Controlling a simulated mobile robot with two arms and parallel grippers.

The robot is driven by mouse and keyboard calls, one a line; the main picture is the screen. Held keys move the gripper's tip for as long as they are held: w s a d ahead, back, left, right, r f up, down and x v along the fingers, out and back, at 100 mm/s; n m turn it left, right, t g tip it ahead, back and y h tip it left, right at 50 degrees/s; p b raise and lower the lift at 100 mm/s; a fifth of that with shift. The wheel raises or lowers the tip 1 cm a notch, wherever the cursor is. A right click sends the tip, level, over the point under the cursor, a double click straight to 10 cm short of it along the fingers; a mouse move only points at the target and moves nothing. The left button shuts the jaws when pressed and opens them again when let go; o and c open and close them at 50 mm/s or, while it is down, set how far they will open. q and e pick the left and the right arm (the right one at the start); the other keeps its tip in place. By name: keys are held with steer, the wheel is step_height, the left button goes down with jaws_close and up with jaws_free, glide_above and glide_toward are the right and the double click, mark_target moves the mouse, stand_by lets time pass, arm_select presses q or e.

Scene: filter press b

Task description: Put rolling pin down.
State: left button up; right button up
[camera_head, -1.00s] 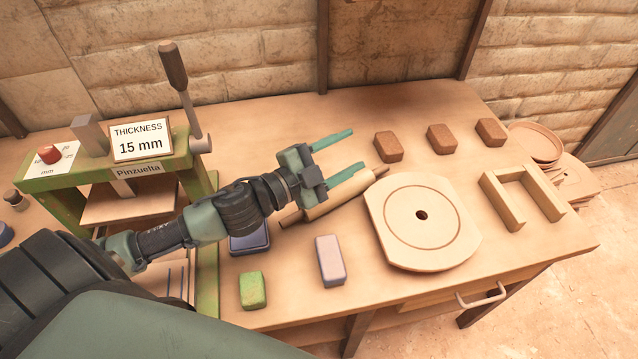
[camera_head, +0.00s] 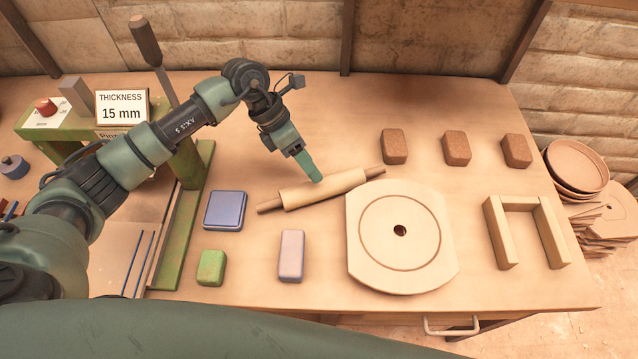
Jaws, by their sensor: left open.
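The wooden rolling pin (camera_head: 336,186) lies slantwise on the table, its left handle lower in the picture and its right handle near the round board's top edge. Whether that handle touches the board cannot be told. My left gripper (camera_head: 314,177) is open, with its green fingers pointing down at the pin's middle. The fingers overlap in this view, and the fingertips are just above or beside the pin's far side; contact is unclear. My right gripper is not in view.
A wooden board with a central hole (camera_head: 384,265) lies right of the pin. Nearby are a blue pad (camera_head: 225,210), a green block (camera_head: 211,268), a lilac block (camera_head: 291,257), several brown blocks (camera_head: 457,149) and a U-shaped wooden frame (camera_head: 496,232). The green press (camera_head: 182,215) stands left.

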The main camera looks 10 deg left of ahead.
mark_target(323, 188)
arm_select(q)
steer(key=x, duration=0.2)
steer(key=p+x, duration=0.2)
steer(key=x, duration=0.1)
steer(key=shift+s+d+f, duration=0.15)
steer(key=shift+s+f, duration=0.15)
steer(key=shift+s, duration=0.05)
steer(key=shift+d+f, duration=0.1)
steer(key=shift+f, duration=0.25)
steer(key=shift+c, duration=0.5)
steer(key=c, duration=1)
steer(key=shift+w, duration=0.1)
jaws_close()
steer(key=shift+r, duration=0.1)
